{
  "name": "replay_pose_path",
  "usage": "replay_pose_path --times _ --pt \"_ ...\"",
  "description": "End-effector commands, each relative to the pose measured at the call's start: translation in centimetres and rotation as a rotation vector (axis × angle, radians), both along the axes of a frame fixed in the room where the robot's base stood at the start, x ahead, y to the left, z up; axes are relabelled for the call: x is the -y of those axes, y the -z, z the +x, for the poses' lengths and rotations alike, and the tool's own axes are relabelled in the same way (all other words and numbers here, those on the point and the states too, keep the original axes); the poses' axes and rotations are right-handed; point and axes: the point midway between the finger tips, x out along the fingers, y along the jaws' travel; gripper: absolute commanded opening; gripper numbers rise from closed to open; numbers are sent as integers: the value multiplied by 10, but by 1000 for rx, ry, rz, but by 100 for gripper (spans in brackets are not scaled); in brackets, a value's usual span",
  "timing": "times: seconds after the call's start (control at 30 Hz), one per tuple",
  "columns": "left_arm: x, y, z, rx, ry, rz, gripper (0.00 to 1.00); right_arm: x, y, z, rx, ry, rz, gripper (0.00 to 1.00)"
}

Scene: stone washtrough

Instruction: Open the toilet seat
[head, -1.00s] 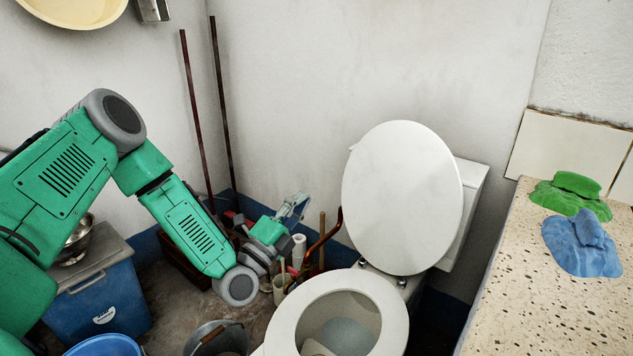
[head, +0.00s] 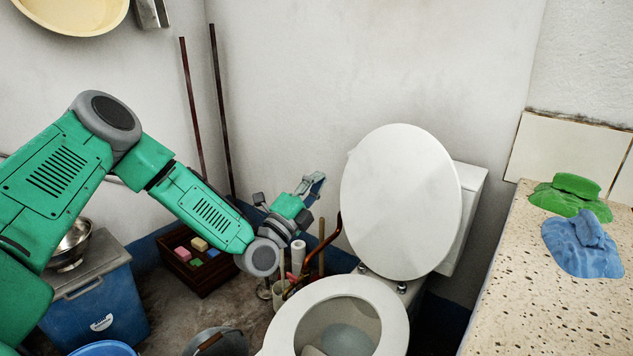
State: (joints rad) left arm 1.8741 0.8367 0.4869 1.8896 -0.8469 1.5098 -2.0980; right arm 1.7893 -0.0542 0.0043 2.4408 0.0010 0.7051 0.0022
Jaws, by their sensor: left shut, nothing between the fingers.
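The toilet seat lid (head: 402,200) stands upright, leaning back against the white cistern (head: 468,210). The seat ring (head: 284,322) lies down on the toilet bowl, and the opening inside it shows. My left gripper (head: 317,182) is to the left of the raised lid, a short way off and apart from it. It is small in the picture and points up and to the right, shut and empty. My right gripper is not in view.
A stone counter (head: 530,300) with green and blue cloths (head: 580,245) stands at the right. A wooden crate (head: 190,285), a blue bin (head: 95,310) and a metal bucket (head: 230,342) are at the left. Tools stand behind my left wrist.

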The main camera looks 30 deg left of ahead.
Motion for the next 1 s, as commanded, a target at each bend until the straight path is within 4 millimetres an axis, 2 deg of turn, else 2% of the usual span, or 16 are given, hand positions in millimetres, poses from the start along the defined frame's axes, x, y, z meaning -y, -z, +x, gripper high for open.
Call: replay_pose_path --times 1.0 --pt "0 1 0 -1 -1 1 0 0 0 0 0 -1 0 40"
